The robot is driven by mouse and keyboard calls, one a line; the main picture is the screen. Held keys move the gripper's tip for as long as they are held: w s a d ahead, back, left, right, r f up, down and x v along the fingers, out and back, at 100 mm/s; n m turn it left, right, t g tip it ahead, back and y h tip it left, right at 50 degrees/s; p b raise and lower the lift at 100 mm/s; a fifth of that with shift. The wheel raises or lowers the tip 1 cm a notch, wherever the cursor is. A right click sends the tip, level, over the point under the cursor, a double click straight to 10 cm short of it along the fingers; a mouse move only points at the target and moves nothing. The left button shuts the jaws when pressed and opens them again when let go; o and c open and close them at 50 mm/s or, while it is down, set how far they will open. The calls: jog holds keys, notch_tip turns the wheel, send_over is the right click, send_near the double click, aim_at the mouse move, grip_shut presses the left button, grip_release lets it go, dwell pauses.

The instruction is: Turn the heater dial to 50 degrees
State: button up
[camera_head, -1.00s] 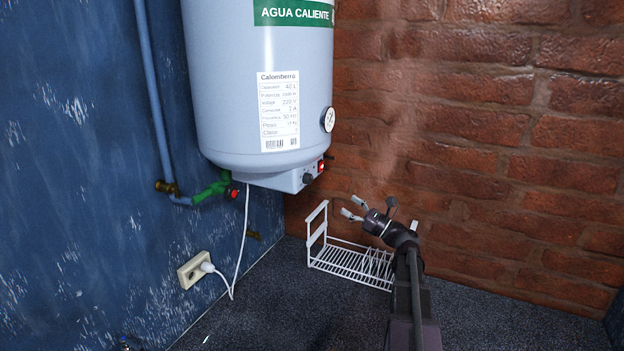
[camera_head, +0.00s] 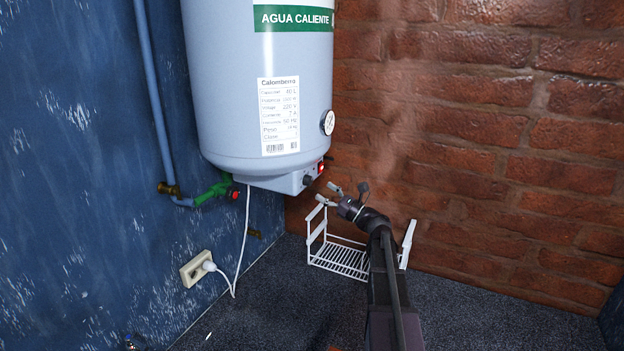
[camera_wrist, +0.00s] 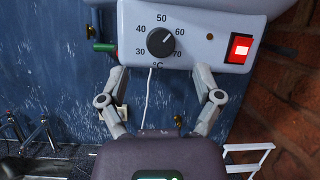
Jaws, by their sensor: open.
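The white water heater (camera_head: 225,110) hangs in the corner, with a control box (camera_head: 277,182) under it. The dark round dial (camera_head: 306,180) is on the box's face. In the wrist view the dial (camera_wrist: 160,41) sits among the marks 30, 40, 50, 60 and 70 °C. Its light pointer line leans to the upper right, toward 60. My gripper (camera_head: 328,193) is below and right of the dial, apart from it. In the wrist view my gripper (camera_wrist: 160,76) has its fingers spread wide, empty, below the dial and to either side.
A lit red switch (camera_wrist: 239,47) is right of the dial. A white wire rack (camera_head: 340,262) stands on the floor behind my arm. A white cable (camera_head: 242,245) runs from the heater to a wall socket (camera_head: 193,270). The brick wall (camera_head: 500,150) is on the right.

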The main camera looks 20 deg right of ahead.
aim_at(311, 182)
jog(key=shift+p+x, duration=0.75)
jog(key=shift+x, duration=1.9)
grip_shut()
